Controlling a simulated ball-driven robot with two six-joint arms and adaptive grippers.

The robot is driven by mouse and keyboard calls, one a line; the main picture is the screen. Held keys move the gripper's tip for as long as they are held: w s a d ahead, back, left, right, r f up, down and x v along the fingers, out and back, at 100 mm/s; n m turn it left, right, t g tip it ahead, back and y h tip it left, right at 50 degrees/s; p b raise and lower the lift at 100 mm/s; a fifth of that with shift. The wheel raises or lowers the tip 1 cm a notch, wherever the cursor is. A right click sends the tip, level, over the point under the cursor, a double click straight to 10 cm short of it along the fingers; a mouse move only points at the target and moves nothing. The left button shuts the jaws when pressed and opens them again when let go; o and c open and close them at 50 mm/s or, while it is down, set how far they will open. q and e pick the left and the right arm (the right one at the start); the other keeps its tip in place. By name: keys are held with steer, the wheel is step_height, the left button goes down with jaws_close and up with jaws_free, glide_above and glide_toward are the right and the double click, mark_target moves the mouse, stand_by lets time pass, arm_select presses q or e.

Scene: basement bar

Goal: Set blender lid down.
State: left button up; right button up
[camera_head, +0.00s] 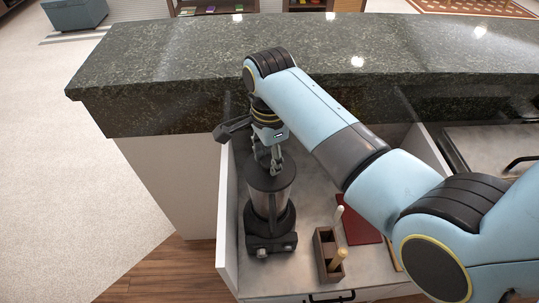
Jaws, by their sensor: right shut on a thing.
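The blender (269,222) stands upright on the pale lower counter, with a dark base and a see-through jar. The dark round blender lid (257,179) is at the top of the jar, roughly level; I cannot tell whether it rests on the rim or is held just above it. My right gripper (274,168) points down from above and is shut on the lid's middle. Its fingers hide part of the lid. My left gripper is not in view.
A wooden holder (323,243) with utensils stands right of the blender, beside a dark red board (361,223). A white side panel (229,215) borders the counter at left. The raised dark stone bar top (170,65) runs behind and is mostly clear.

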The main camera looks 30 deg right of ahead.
mark_target(269, 158)
steer(key=shift+f, duration=0.3)
steer(key=o, duration=1.3)
steer(key=shift+c, duration=0.2)
step_height(269, 158, up, 12)
